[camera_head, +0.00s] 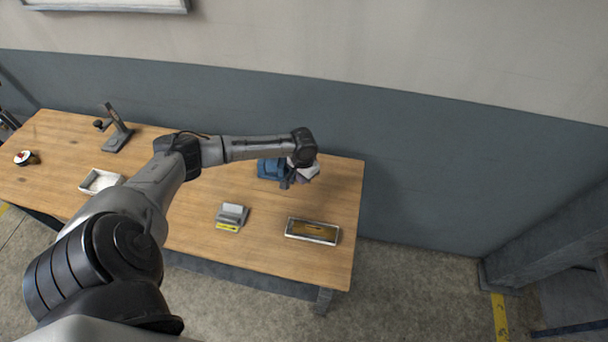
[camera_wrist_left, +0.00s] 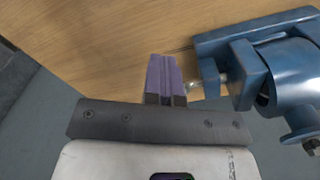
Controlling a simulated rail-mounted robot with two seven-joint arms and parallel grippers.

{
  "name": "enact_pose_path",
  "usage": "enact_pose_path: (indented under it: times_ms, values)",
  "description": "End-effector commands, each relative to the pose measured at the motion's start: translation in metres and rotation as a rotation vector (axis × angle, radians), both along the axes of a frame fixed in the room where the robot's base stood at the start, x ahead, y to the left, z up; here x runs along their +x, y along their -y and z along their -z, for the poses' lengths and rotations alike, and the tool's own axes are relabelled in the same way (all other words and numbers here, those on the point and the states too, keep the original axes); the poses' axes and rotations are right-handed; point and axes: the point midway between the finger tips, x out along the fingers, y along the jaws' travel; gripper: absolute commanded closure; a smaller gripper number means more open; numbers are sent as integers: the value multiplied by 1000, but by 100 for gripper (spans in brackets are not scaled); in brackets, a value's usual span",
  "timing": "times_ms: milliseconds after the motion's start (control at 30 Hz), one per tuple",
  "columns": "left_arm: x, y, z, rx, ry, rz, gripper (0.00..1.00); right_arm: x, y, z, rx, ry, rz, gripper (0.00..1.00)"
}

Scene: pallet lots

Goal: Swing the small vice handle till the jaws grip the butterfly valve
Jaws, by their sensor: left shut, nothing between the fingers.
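The small blue vice (camera_head: 268,168) stands near the back edge of the workbench, partly hidden by my left arm. In the left wrist view the vice (camera_wrist_left: 255,72) fills the right side. A bar with a small knobbed end (camera_wrist_left: 303,136) shows at its lower right and looks like the handle. My left gripper (camera_head: 288,183) is beside the vice; its purple fingers (camera_wrist_left: 164,78) are shut with nothing between them. My right gripper is out of view.
On the wooden bench (camera_head: 195,236) are a grey block with a yellow label (camera_head: 232,216), a shallow tray (camera_head: 313,241), a white tray (camera_head: 86,185), a dark stand (camera_head: 118,138) and a small round item (camera_head: 25,158). Bare wood lies between them. A wall stands behind.

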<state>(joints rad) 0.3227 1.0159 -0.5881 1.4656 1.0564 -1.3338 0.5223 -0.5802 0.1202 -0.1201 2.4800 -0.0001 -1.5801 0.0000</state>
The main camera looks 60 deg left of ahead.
Motion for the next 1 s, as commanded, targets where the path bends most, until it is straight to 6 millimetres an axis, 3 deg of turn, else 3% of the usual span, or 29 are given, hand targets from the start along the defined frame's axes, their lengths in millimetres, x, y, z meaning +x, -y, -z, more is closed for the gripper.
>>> enact_pose_path:
  times_ms: [1000]
  values:
    - [4, -5, -4, 2, 2, -1, 100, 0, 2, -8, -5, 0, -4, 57]
